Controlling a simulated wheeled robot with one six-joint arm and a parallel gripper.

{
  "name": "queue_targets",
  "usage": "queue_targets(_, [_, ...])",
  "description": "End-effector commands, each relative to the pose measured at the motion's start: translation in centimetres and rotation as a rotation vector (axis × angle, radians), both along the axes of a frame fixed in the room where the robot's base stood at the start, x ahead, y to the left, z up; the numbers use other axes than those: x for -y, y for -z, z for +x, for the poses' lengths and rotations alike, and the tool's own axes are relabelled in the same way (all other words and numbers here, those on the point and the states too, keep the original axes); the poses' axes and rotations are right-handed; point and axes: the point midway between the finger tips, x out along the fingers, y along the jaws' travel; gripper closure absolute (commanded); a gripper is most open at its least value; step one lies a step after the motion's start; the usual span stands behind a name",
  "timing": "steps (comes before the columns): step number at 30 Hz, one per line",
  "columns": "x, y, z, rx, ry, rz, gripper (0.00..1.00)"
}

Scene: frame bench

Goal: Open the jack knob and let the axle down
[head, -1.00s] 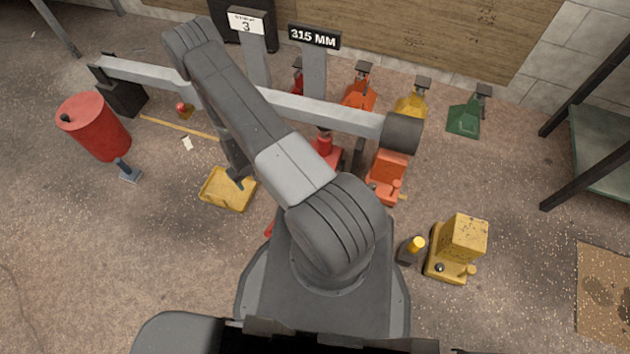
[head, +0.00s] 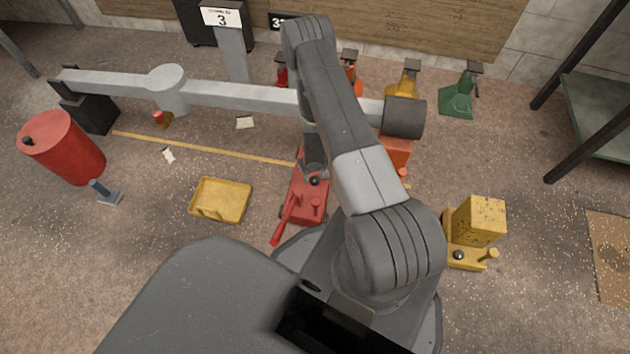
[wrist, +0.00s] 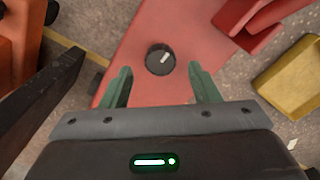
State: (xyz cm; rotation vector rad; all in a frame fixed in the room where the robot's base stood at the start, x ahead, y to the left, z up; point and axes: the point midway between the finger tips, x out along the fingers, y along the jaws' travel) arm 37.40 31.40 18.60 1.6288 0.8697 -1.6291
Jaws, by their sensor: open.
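The red jack (head: 305,203) stands on the floor below the grey axle beam (head: 240,95), partly hidden by my arm. The small black knob (head: 314,181) is on its top face and also shows in the wrist view (wrist: 160,58), with a pale pointer mark. My gripper (head: 314,172) hangs just over the jack by the knob. In the wrist view my gripper's (wrist: 160,80) green fingers are spread and empty. The knob lies beyond their tips, roughly centred between them, not gripped. Whether the axle bears on this jack is hidden by my arm.
An orange jack (head: 396,152) stands right of my arm. A yellow block-topped unit (head: 478,220) is at the right. A yellow tray (head: 220,200) and a red drum (head: 65,148) are at the left. Several coloured stands line the back, including a green one (head: 458,98). Open floor lies around the tray.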

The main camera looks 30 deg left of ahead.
Motion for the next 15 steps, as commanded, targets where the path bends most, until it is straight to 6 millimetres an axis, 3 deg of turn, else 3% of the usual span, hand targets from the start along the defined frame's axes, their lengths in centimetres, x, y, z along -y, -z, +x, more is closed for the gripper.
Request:
queue_targets(1, [0.0,1.1,0.0,0.0,0.0,0.0,0.45])
queue_targets(6, [0.0,2.6,0.0,0.0,0.0,0.0,0.45])
queue_targets(15, [0.0,2.9,0.0,0.0,0.0,0.0,0.45])
